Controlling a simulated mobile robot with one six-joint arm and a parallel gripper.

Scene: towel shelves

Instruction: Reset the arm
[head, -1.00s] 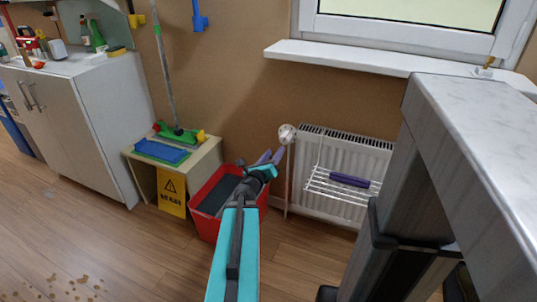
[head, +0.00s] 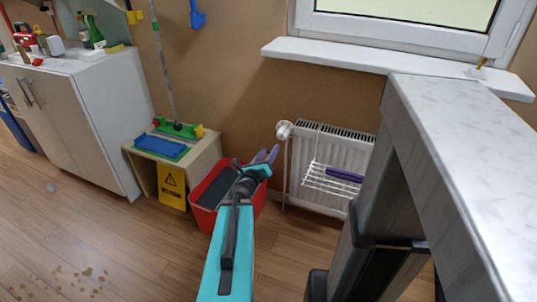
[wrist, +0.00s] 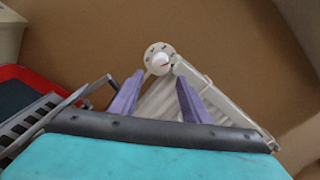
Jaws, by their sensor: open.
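My arm (head: 232,235), teal and black, reaches forward from the bottom middle of the head view. My gripper (head: 264,155) is at its far end, above the red bucket and left of the radiator. In the wrist view my gripper (wrist: 156,98) shows two purple fingers spread apart with nothing between them. The white radiator knob and part of the radiator show beyond the fingers.
A grey counter (head: 470,120) stands close on the right. A radiator (head: 330,150) has a wire rack holding a purple rolled cloth (head: 345,174). A red bucket (head: 208,195), yellow sign (head: 172,187) and white cabinet (head: 85,120) stand left. Spots mark the floor, lower left.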

